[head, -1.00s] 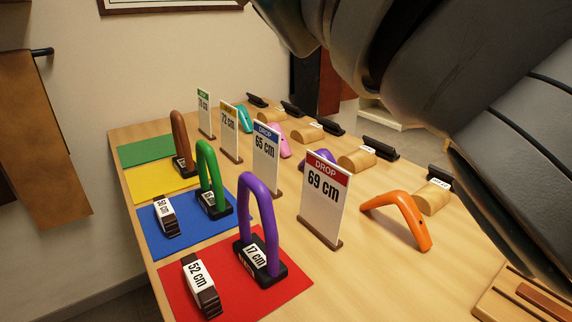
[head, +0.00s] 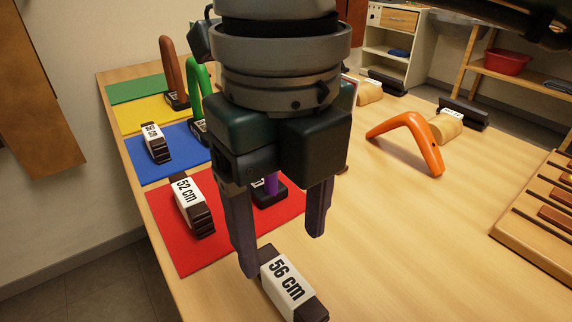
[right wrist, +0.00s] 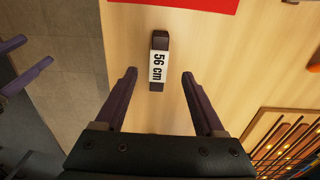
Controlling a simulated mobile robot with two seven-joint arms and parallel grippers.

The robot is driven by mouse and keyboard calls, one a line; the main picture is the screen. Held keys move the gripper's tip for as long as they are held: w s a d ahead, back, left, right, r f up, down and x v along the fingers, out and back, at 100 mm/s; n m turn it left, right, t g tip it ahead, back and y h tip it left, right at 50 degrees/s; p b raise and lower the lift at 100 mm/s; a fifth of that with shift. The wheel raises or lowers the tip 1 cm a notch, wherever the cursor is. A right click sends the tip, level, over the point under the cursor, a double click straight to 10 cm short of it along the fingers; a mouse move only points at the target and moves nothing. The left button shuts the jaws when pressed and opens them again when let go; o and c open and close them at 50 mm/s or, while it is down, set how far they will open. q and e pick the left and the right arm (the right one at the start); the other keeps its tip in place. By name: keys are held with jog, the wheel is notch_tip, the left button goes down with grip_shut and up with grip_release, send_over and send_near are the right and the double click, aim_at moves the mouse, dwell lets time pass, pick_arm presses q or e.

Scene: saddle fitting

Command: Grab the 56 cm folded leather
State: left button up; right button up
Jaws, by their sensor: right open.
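The 56 cm folded leather (head: 286,284) is a dark brown bundle with a white "56 cm" label. It lies on the bare wood of the table, just in front of the red mat. It also shows in the right wrist view (right wrist: 158,62), ahead of the fingertips and between their lines. My right gripper (head: 282,255) is open and empty, pointing down above the leather. In the right wrist view the gripper (right wrist: 160,72) has its fingers spread wider than the bundle.
Another folded leather marked 52 cm (head: 192,205) lies on the red mat (head: 192,258). A third bundle (head: 155,143) lies on the blue mat (head: 150,174). An orange bent piece (head: 412,140) and a slotted wooden rack (head: 540,215) stand to the right. The table between is clear.

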aim_at(287, 278)
jog(key=f, duration=0.6)
jog(key=shift+s+d+f, duration=0.15)
jog(key=shift+s+f, duration=0.15)
jog(key=shift+s, duration=0.05)
grip_shut()
dwell(0.4)
